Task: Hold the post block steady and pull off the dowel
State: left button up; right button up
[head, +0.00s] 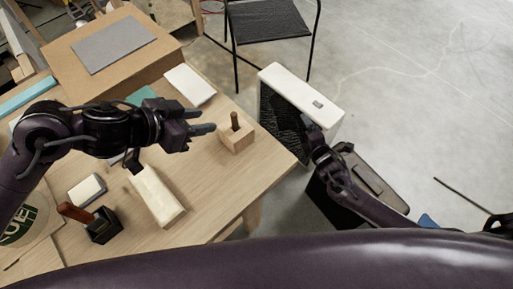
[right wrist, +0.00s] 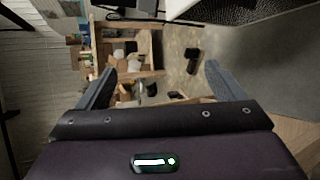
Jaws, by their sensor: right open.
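The post block (head: 237,138) is a small light-wood block on the right part of the wooden table. The dark brown dowel (head: 234,121) stands upright in its top. My left gripper (head: 207,121) is just left of the block, apart from it, with its fingers spread and nothing between them. My right gripper (head: 308,124) is off the table's right edge, in front of the white box-shaped unit. In the right wrist view its fingers (right wrist: 160,82) are wide apart and empty. The block and dowel are not visible in that view.
A white unit (head: 300,95) and a black chair (head: 268,20) stand beyond the right edge.

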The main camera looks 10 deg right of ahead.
jog(key=w+a+r+n+t+y, duration=0.1)
jog(key=a+r+n+t+y, duration=0.1)
jog(key=a+r+n, duration=0.55)
notch_tip(320, 180, up, 16)
jog(key=n+t+y, duration=0.1)
jog(key=n+y, duration=0.5)
jog(key=n, duration=0.3)
send_over(237, 131)
jog(key=d, duration=0.4)
jog(key=shift+w+f, duration=0.15)
jog(key=shift+w, duration=0.15)
jog(key=s+f+n, duration=0.1)
jog(key=s+f, duration=0.1)
jog(key=s+f+n+g, duration=0.1)
jog(key=s+f+n, duration=0.1)
jog(key=s+f+n+y, duration=0.1)
jog(key=s+f, duration=0.1)
jog(key=f, duration=0.1)
jog(key=shift+d+n+g, duration=0.1)
jog(key=shift+n+g, duration=0.2)
jog(key=shift+n, duration=0.05)
jog(key=shift+f, duration=0.25)
jog(key=x, duration=0.7)
jog(key=shift+w+f, duration=0.1)
jog(key=shift+w, duration=0.1)
jog(key=shift+c, duration=0.3)
